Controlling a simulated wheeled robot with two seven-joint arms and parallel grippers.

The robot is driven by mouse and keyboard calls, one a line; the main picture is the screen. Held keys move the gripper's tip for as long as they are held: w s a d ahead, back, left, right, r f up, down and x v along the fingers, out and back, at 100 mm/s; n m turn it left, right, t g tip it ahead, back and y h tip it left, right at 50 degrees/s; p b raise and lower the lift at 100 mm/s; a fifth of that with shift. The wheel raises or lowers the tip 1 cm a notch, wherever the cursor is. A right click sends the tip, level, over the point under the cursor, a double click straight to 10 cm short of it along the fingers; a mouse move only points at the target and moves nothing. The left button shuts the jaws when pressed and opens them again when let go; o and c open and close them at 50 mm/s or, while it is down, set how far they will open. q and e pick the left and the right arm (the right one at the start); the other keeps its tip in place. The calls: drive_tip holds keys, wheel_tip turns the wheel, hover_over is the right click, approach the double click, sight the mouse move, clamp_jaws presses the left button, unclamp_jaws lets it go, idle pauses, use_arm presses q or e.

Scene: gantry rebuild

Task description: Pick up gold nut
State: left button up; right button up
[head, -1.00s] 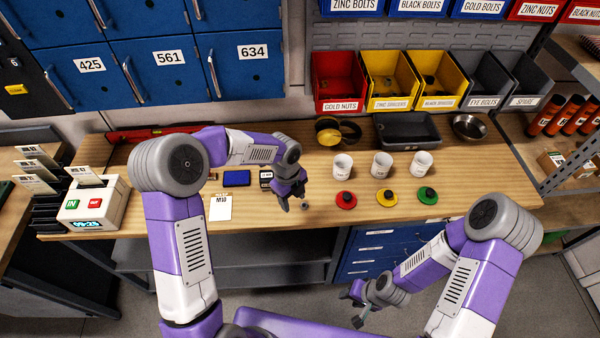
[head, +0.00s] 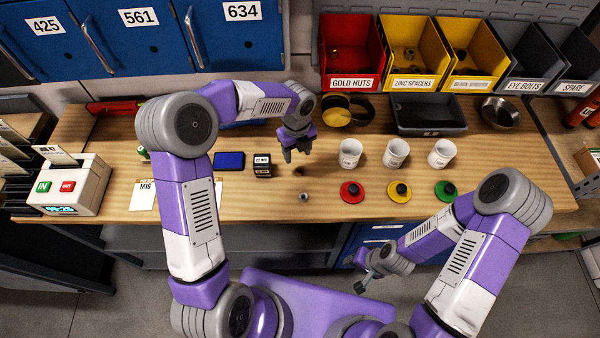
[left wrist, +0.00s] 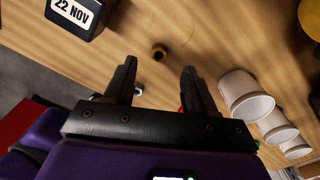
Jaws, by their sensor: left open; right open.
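A small gold nut (left wrist: 158,51) with a dark hole lies on the wooden bench in the left wrist view, ahead of the gap between my fingers. A small grey nut (head: 304,196) lies near the bench's front edge. My right gripper (head: 362,284) is open, low in front of the bench, apart from the nuts.
White cups (head: 350,153) and coloured discs (head: 352,191) stand right of my left gripper. A black date stamp (head: 262,166) and blue pad (head: 230,160) are left of it. The red GOLD NUTS bin (head: 351,83) is behind, beside a dark tray (head: 428,127).

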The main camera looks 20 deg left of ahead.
sight(298, 169)
use_arm(q)
drive_tip(key=shift+s+f, duration=0.2)
drive_tip(key=shift+f, duration=0.7)
drive_tip(key=f, duration=0.5)
drive_tip(key=shift+d+f, duration=0.25)
